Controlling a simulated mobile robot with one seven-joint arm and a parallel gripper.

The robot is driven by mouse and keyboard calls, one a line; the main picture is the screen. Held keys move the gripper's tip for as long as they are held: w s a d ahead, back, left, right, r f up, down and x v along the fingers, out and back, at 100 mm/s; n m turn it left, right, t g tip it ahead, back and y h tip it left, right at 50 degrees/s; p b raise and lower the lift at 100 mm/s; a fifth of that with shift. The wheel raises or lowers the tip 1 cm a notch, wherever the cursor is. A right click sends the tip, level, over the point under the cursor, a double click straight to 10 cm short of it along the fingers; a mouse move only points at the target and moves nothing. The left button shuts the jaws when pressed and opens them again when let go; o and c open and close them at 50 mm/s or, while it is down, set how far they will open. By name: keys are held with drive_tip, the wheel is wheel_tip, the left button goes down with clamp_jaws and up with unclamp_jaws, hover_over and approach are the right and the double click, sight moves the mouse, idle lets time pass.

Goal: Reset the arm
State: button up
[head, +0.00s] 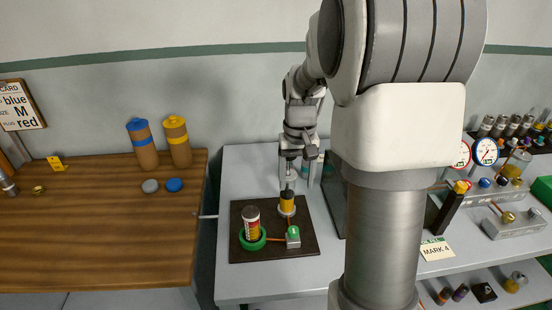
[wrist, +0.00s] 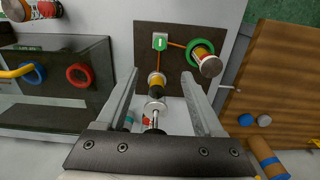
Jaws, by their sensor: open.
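My gripper (head: 289,172) hangs pointing down over the dark brown board (head: 310,248) on the grey table. In the wrist view my gripper (wrist: 160,73) has its two fingers spread wide. Between them shows an orange and black cylinder (wrist: 156,83) with a silver end; the fingers look clear of it. In the head view this cylinder (head: 287,203) stands upright at the back of the board. A red and yellow cylinder (head: 252,222) stands in a green ring (head: 252,241) on the board. A small grey box with a green top (head: 293,237) is beside it.
A wooden table (head: 90,230) at left holds blue-banded (head: 143,145) and yellow-banded (head: 177,143) brown cylinders, plus grey and blue discs. A dark glassy box (wrist: 60,70) stands beside the board. Right of my arm are gauges (head: 485,152) and a "MARK 4" card (head: 436,249).

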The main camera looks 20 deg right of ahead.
drive_tip(key=s+a+r+n+t, duration=0.1)
drive_tip(key=s+a+r+t, duration=0.1)
drive_tip(key=s+a+r, duration=0.3)
drive_tip(key=s+a+r+n+t, duration=0.2)
drive_tip(key=s+a+r, duration=0.4)
drive_tip(key=s, duration=0.7)
drive_tip(key=shift+s+a+t, duration=0.15)
drive_tip(key=shift+a+t, duration=0.5)
drive_tip(key=shift+t, duration=0.15)
